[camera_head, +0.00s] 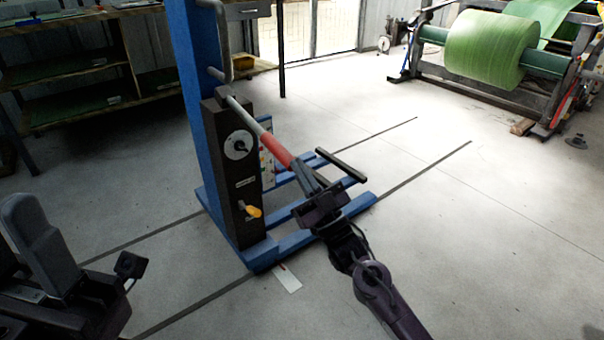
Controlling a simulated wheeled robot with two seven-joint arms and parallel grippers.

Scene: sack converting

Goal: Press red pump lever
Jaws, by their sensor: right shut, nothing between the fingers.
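The pump lever (274,150) is a grey rod with a red sleeve. It slopes down to the right from the top of a dark housing (227,165) on a blue lifting machine. My right gripper (309,181) is shut at the low outer end of the lever, just beyond the red sleeve. It hides the lever's tip, and I cannot tell whether it touches the lever.
The machine's blue mast (188,90) and base legs (322,228) stand on the grey floor. A yellow handle (253,211) sticks out low on the housing. Shelves (70,68) stand at the back left and a green roll (482,50) at the back right. The right-hand floor is mostly clear.

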